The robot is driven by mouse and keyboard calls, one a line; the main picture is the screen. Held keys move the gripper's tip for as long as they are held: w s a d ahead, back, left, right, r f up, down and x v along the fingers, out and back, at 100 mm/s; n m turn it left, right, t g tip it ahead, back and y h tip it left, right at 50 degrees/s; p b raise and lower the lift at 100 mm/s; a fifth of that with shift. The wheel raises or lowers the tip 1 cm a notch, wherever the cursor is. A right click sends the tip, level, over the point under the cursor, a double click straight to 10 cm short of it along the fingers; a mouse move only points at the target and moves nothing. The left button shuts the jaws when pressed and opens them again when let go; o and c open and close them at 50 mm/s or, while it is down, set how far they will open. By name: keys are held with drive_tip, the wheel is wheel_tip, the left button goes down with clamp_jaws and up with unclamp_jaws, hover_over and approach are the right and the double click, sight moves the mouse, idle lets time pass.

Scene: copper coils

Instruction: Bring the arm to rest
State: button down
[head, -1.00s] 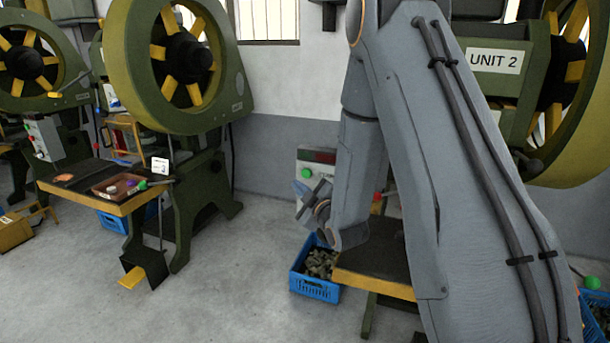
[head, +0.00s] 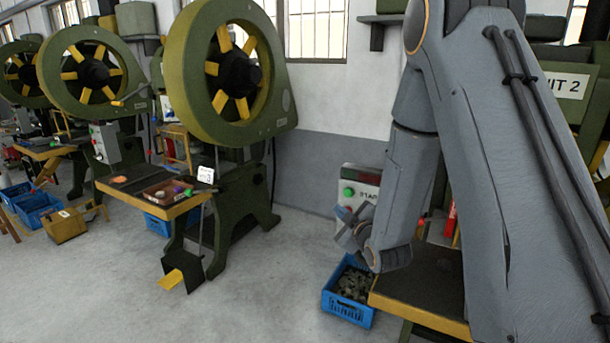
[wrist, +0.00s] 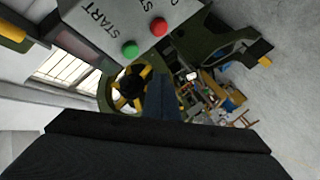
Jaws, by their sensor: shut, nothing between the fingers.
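My grey arm fills the right side of the head view, its forearm hanging down in front of the Unit 2 press. My gripper (head: 350,228) is at its lower end, beside the control box and above the blue crate of metal pieces. It is shut and holds nothing. In the wrist view the dark gripper body (wrist: 160,145) spans the bottom, and the shut fingers (wrist: 165,100) point away from the camera, with no object at them.
A control box (head: 360,188) with a green button stands close behind my gripper. A blue crate (head: 346,308) and a yellow-edged table (head: 420,315) are below it. A green press (head: 235,185) with a parts tray (head: 168,195) stands left. Open floor (head: 255,270) lies between.

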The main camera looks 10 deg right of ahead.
drive_tip(key=s+f+m+g+h, duration=0.2)
drive_tip(key=s+m+g, duration=0.8)
drive_tip(key=s, duration=2.2)
drive_tip(key=g, duration=0.4)
drive_tip(key=shift+s+a+f+m+g, duration=0.15)
drive_tip(key=shift+s+m+g, duration=0.1)
drive_tip(key=shift+m+g, duration=0.15)
